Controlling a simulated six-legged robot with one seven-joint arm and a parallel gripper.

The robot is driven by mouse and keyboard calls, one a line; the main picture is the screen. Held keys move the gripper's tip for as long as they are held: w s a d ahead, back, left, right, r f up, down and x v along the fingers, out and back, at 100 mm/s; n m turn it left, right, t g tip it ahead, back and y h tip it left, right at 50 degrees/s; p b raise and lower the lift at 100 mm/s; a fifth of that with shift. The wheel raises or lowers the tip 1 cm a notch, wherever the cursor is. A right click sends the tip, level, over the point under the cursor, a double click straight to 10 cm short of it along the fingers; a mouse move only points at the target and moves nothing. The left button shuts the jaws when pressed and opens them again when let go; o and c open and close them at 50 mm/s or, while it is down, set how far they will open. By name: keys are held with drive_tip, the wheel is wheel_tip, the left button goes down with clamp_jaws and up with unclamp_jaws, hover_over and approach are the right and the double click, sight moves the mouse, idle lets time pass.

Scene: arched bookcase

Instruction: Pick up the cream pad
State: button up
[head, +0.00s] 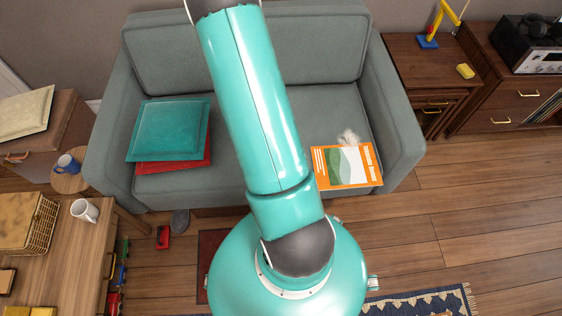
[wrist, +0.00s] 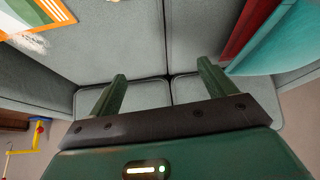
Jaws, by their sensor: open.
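A flat cream pad (head: 25,112), square with a seam around its edge, lies on top of a wooden cabinet at the far left of the head view. I do not see it in the wrist view. My gripper (wrist: 160,82) shows in the wrist view with its two green fingers apart and nothing between them. It faces the grey sofa (wrist: 125,45), well away from the pad. In the head view my arm crosses the middle of the sofa, and the gripper is outside the picture.
A teal cushion (head: 170,130) lies on a red one (head: 172,166) on the sofa's left seat. An orange book (head: 347,166) lies on the right seat. A blue mug (head: 68,163) and a white mug (head: 84,210) stand at the left. Floor (head: 450,220) is clear at the right.

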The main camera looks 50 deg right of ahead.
drive_tip(key=s+d+f+m, duration=0.1)
drive_tip(key=s+d+f, duration=0.1)
drive_tip(key=s+f, duration=0.8)
drive_tip(key=shift+h, duration=0.3)
drive_tip(key=x, duration=0.9)
drive_tip(key=shift+w+a+f, duration=0.1)
drive_tip(key=shift+a+f, duration=0.15)
drive_tip(key=shift+a, duration=0.1)
drive_tip(key=x, duration=0.5)
drive_tip(key=shift+w+a+f, duration=0.15)
drive_tip(key=shift+w+f, duration=0.15)
drive_tip(key=shift+c, duration=0.2)
drive_tip(key=c, duration=1)
